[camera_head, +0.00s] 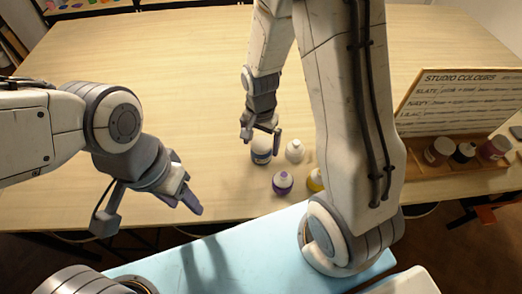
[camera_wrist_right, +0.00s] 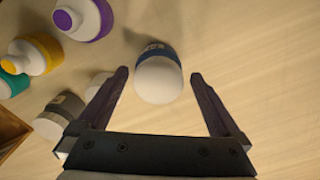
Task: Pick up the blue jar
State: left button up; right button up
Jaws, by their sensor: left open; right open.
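The blue jar (camera_head: 261,151), white with a dark blue band, stands on the wooden table under my right gripper (camera_head: 262,133). In the right wrist view the blue jar (camera_wrist_right: 158,80) lies in line with the gap between the two fingers of the right gripper (camera_wrist_right: 162,88), nearer the left finger. The right gripper is open and empty; no finger is clearly touching the jar. Part of the jar is hidden by the gripper in the head view. My left gripper (camera_head: 185,197) is open and empty near the table's front edge, away from the jars.
A white jar (camera_head: 295,151), a purple jar (camera_head: 283,183) and a yellow jar (camera_head: 315,180) stand close by. The right wrist view also shows teal (camera_wrist_right: 12,82) and grey (camera_wrist_right: 60,113) jars. A wooden rack with jars (camera_head: 438,151) and a sign (camera_head: 460,98) stands right. The table's left is clear.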

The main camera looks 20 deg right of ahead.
jog(key=shift+s+f, duration=0.1)
jog(key=shift+f, duration=1.8)
jog(key=c, duration=1.5)
jog(key=shift+r, duration=0.1)
